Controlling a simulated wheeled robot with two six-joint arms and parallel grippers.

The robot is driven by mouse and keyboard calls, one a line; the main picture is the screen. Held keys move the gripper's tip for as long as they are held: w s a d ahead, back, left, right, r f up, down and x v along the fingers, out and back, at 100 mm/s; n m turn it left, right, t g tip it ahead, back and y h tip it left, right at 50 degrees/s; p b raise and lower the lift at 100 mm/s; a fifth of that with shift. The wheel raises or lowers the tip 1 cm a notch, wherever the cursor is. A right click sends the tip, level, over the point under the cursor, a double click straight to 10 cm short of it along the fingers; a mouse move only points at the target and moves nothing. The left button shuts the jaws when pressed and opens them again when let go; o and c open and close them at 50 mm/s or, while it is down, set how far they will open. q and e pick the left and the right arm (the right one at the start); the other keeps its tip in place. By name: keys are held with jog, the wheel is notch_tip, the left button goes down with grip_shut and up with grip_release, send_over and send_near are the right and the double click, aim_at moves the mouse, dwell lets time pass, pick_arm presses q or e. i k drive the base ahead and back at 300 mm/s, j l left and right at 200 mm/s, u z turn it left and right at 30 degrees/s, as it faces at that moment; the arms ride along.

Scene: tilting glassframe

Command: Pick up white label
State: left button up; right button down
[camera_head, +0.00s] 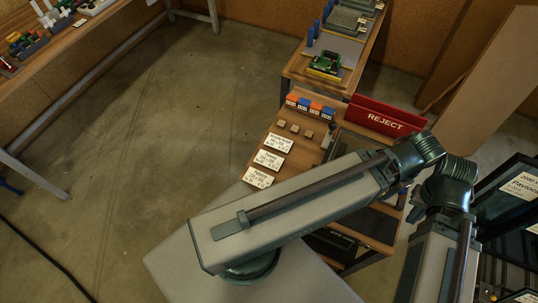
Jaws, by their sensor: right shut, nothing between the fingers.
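Several white labels with dark print are in view. Three lie in a slanting row on the wooden worktop (303,155): an upper white label (279,142), a middle white label (269,160) and a lower white label (258,177). All lie flat and unobstructed. Another white label (522,186) is on a dark frame at the right edge, partly cut off. My arm crosses the lower right, bends at its elbow, and runs out of the bottom edge. I make out no fingers of either gripper, and no label is seen held.
A red REJECT sign (378,117) stands behind the worktop. Small orange and blue blocks (311,105) line its far edge. A green circuit board (327,61) sits on the bench beyond. My arm hides the worktop's near part. The floor (170,130) at left is clear.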

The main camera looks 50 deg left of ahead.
aim_at(281, 143)
jog(key=u, duration=1.55)
jog(key=i+j+z, duration=0.15)
jog(key=j, duration=0.5)
jog(key=j+z, duration=0.15)
jog(key=j, duration=0.45)
